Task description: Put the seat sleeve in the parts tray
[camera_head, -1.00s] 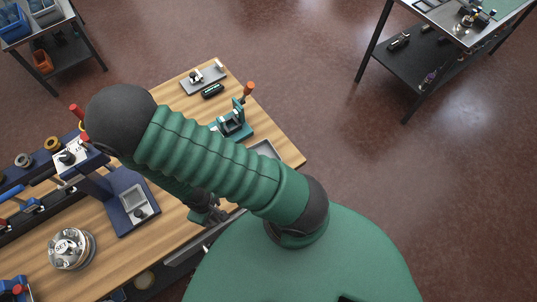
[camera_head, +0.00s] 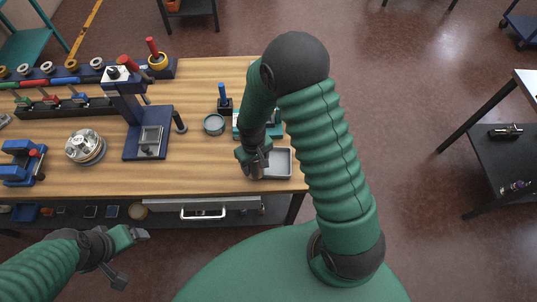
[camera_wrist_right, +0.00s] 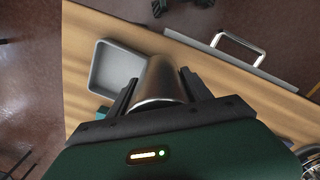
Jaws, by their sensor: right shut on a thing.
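The seat sleeve, a shiny metal cylinder (camera_wrist_right: 158,80), stands between the fingers of my right gripper (camera_wrist_right: 156,92) in the wrist view. My right gripper (camera_head: 254,168) is shut on it, just left of the parts tray in the head view; there the sleeve (camera_head: 257,173) is small and partly covered by the fingers. The parts tray (camera_head: 283,164) is a shallow grey tray near the bench's right front corner. It looks empty in the wrist view (camera_wrist_right: 113,70), beside the sleeve. My left gripper (camera_head: 132,257) is open and empty, in front of the bench.
A blue press (camera_head: 147,140), a round metal flange (camera_head: 85,147) and a grey ring (camera_head: 214,124) stand left on the bench. A teal fixture (camera_head: 275,130) is behind the tray, partly hidden by my right arm. A drawer handle (camera_head: 203,214) juts from the bench front.

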